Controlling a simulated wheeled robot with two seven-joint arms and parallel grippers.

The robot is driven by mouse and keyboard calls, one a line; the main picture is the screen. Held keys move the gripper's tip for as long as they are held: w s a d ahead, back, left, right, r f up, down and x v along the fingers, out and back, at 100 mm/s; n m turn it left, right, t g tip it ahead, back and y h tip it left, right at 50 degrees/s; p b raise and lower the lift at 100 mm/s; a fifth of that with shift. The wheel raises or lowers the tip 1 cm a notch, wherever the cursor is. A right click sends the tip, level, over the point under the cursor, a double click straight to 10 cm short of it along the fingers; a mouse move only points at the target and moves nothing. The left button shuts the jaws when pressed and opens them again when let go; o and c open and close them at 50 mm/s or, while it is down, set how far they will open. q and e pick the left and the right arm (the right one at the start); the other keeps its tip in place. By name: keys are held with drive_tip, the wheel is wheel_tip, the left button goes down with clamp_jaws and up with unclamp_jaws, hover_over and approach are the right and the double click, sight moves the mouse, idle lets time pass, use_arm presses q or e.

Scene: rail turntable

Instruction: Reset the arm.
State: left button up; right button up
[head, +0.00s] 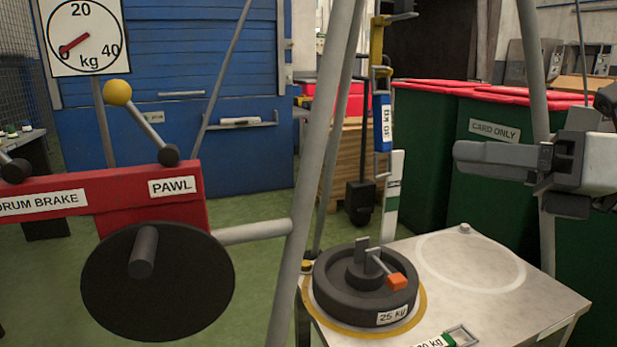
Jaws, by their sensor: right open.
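My right gripper (468,155) comes in from the right edge and hangs in the air above the pale table, in front of the green bins. It is open, with nothing visible between its fingers, which overlap in this view. It is well clear of the dark round weight (335,292) marked 25, which lies within a yellow ring on the table. A small lever with an orange end (397,281) sits on top of the weight. My left gripper is not in view.
A red winch (150,197) labelled PAWL and DRUM BRAKE, with a black crank disc (190,285), stands left. A dial (85,35) reads near zero. Grey poles (318,130) rise mid-picture. A blue-tagged hanging link (383,122) is above the weight. The table's white-ringed area (475,250) is clear.

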wheel_tip(320, 180, down, 13)
drive_tip(key=s+m+t+h+p, duration=0.1)
drive_tip(key=m+t+h+p, duration=0.35)
drive_tip(key=m+p, duration=1)
drive_tip(key=s+m+t+h+p, duration=0.2)
drive_tip(key=m+h+p, duration=0.5)
drive_tip(key=m, duration=1.5)
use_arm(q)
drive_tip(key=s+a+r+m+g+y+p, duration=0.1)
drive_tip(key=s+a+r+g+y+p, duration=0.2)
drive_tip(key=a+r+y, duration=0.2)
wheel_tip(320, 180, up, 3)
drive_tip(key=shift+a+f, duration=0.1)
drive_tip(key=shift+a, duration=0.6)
use_arm(e)
drive_tip(key=s+a+f+m+g, duration=0.4)
drive_tip(key=s+f+g, duration=0.1)
drive_tip(key=s+f, duration=0.3)
drive_tip(key=shift+s+a, duration=0.35)
drive_tip(key=shift+s, duration=0.4)
